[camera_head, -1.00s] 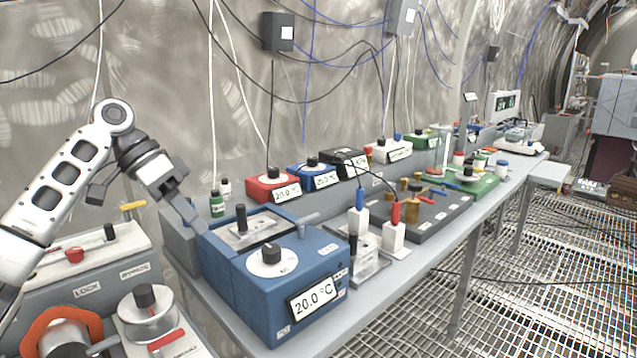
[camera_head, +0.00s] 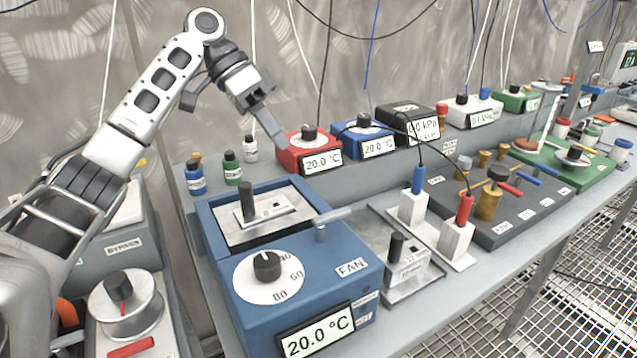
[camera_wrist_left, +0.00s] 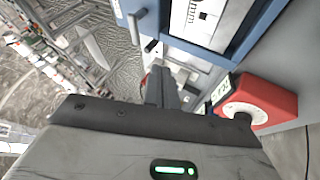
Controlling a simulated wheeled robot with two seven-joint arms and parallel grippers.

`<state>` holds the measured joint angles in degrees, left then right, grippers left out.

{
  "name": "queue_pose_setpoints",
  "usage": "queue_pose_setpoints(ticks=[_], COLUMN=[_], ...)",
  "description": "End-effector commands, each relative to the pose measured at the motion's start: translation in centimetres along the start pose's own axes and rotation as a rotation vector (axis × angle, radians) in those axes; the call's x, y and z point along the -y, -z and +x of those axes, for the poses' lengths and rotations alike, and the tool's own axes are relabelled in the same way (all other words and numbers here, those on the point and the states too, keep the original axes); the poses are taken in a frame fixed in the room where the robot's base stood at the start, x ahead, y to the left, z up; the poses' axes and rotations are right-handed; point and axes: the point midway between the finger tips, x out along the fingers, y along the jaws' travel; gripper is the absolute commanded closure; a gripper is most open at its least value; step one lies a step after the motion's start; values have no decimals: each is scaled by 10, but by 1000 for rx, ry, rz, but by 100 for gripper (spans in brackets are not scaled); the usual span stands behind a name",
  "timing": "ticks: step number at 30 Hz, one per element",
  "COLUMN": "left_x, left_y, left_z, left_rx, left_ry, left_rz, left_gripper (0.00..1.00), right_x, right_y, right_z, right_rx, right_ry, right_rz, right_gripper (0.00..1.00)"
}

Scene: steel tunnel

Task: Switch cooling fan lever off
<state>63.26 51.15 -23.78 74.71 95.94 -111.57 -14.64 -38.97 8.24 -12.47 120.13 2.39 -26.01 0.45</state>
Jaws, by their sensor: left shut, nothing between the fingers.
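The blue device (camera_head: 310,268) stands at the front of the bench, with a white dial, a display reading 20.0 °C and a FAN label. The grey fan lever (camera_head: 335,217) sticks out from its top edge beside that label, pointing right. The wrist view shows part of the blue device (camera_wrist_left: 240,45) at the top. My left gripper (camera_head: 284,146) is shut and empty, in the air beyond the blue device and close to the red unit in the picture. Its fingers (camera_wrist_left: 163,86) also show in the wrist view. My right gripper is out of view.
A red unit (camera_head: 309,153) and a smaller blue unit (camera_head: 362,140) stand at the back. Small bottles (camera_head: 232,168) stand behind the blue device. A plate with a black-handled white block (camera_head: 408,262) and white posts with plugs (camera_head: 457,243) lie to its right.

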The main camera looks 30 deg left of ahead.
Motion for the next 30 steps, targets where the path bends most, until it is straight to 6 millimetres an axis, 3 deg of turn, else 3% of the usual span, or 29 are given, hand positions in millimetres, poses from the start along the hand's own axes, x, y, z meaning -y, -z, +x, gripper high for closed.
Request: queue_pose_setpoints(ticks=[5,17,24,30], left_x=[0,0,-29,-36], left_y=[-1,-1,-1,0], left_z=[18,101,115,118], left_rx=[5,4,2,1], left_ry=[-2,-3,-1,0], left_rz=[-1,-1,2,0], left_gripper=[100,100,100,100], right_x=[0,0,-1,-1], right_y=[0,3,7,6], right_z=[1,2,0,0], right_rx=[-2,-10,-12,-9], right_ry=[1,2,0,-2], right_rz=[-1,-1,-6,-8], right_gripper=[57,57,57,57])
